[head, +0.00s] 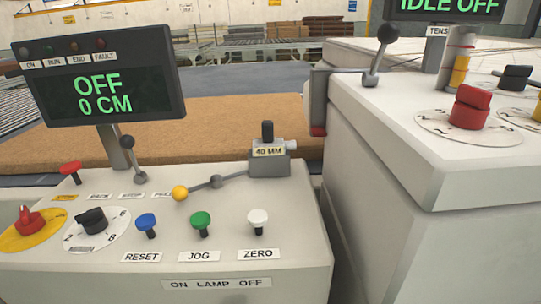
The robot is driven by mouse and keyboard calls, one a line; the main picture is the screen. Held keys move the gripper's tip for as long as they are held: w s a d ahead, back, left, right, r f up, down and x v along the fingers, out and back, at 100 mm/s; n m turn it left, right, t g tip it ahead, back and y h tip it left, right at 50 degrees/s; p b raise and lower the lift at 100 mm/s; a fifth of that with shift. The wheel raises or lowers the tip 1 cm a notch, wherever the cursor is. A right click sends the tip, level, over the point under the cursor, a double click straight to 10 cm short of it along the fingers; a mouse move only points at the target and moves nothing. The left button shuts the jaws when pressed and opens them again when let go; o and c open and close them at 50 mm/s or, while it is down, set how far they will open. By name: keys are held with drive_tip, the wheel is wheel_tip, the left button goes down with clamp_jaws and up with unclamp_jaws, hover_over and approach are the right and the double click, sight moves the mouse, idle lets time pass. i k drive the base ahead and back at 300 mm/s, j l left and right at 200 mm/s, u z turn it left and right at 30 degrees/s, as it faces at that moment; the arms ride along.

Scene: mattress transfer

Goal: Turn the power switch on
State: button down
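A red rotary switch (29,221) sits on a yellow round plate at the left edge of the near console (300,245); it looks like a main power switch, but I cannot read a label for it. The display (100,85) above reads "OFF" and "0 CM", and its small lamps look dark. Another red rotary knob (470,108) sits on a white dial on the right console (440,165). A plate reading "ON LAMP OFF" (217,284) is on the front of the near console. My gripper is not in view.
A ball lever (387,35) stands on the right console. A brown mattress slab (215,115) lies behind.

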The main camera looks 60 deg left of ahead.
sight(29, 223)
drive_tip(key=k+j, duration=0.3)
drive_tip(key=j, duration=0.15)
drive_tip(key=k+j, duration=0.3)
drive_tip(key=j, duration=0.15)
drive_tip(key=k+j, duration=0.65)
drive_tip(key=j, duration=0.3)
drive_tip(key=k+j, duration=0.3)
drive_tip(key=j, duration=0.15)
drive_tip(key=l+u, duration=0.15)
drive_tip(key=l, duration=0.25)
drive_tip(key=k+l+u, duration=0.2)
drive_tip(key=l, duration=0.2)
drive_tip(key=l+u, duration=0.15)
drive_tip(key=l, duration=0.25)
drive_tip(key=k+l+u, duration=0.15)
drive_tip(key=l, duration=0.25)
drive_tip(key=k+l+u, duration=0.15)
drive_tip(key=l, duration=0.2)
drive_tip(key=k+l+u, duration=0.2)
drive_tip(key=l, duration=0.15)
drive_tip(key=l+u, duration=0.5)
drive_tip(key=l, duration=0.8)
drive_tip(key=k, duration=0.05)
